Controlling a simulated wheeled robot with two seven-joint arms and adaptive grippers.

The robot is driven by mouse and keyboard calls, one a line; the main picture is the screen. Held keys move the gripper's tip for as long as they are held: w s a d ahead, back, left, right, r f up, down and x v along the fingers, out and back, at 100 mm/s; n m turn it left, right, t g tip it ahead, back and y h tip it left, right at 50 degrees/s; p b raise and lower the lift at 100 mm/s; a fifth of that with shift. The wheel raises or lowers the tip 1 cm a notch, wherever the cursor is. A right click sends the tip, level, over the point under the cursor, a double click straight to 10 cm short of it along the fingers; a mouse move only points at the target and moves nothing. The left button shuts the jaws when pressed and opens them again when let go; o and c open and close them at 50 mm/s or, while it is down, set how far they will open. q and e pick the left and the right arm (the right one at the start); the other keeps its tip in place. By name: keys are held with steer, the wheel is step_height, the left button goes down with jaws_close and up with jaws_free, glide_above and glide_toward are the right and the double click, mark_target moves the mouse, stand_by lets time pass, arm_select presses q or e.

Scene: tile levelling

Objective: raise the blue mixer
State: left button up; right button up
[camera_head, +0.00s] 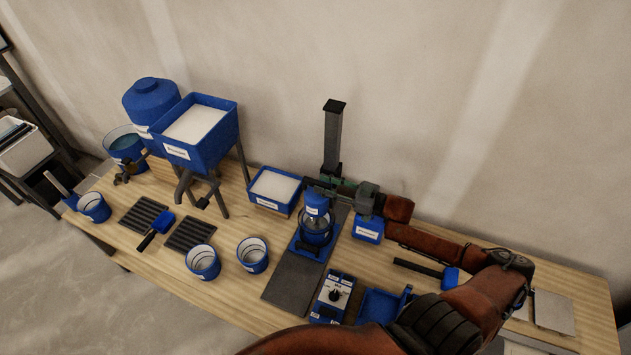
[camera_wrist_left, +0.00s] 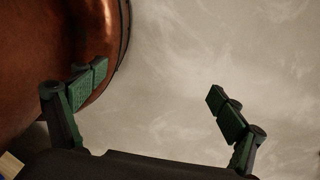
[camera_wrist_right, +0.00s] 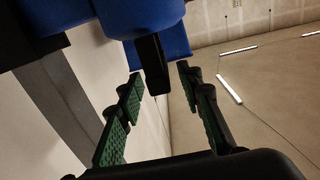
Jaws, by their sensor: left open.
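The blue mixer (camera_head: 316,201) hangs on a dark upright column (camera_head: 332,140), with its lower end over a blue bucket (camera_head: 316,234) on the stand's base. My right gripper (camera_head: 318,185) is at the mixer's head, coming from the right. In the right wrist view, the mixer's blue body (camera_wrist_right: 140,15) fills the top, and its black handle (camera_wrist_right: 152,66) reaches between my right fingertips (camera_wrist_right: 160,76). Gaps show between the handle and the fingers, which are open. My left gripper (camera_wrist_left: 160,88) is open and empty before a bare wall; it is outside the head view.
A control box with a knob (camera_head: 334,295) and a blue tray (camera_head: 380,307) stand in front, near my right arm. A powder tray (camera_head: 274,187) sits left of the mixer. Two blue-rimmed buckets (camera_head: 203,262) (camera_head: 252,254) and a tall hopper (camera_head: 198,128) are farther left.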

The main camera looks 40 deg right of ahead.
mark_target(316, 182)
steer(key=x, duration=0.3)
steer(key=shift+a, duration=0.1)
arm_select(q)
steer(key=shift+w, duration=1.25)
arm_select(e)
steer(key=shift+w, duration=0.1)
arm_select(q)
steer(key=shift+s, duration=0.1)
arm_select(e)
steer(key=shift+c, duration=0.2)
steer(key=c, duration=0.5)
arm_select(q)
steer(key=shift+s, duration=0.45)
arm_select(e)
jaws_close()
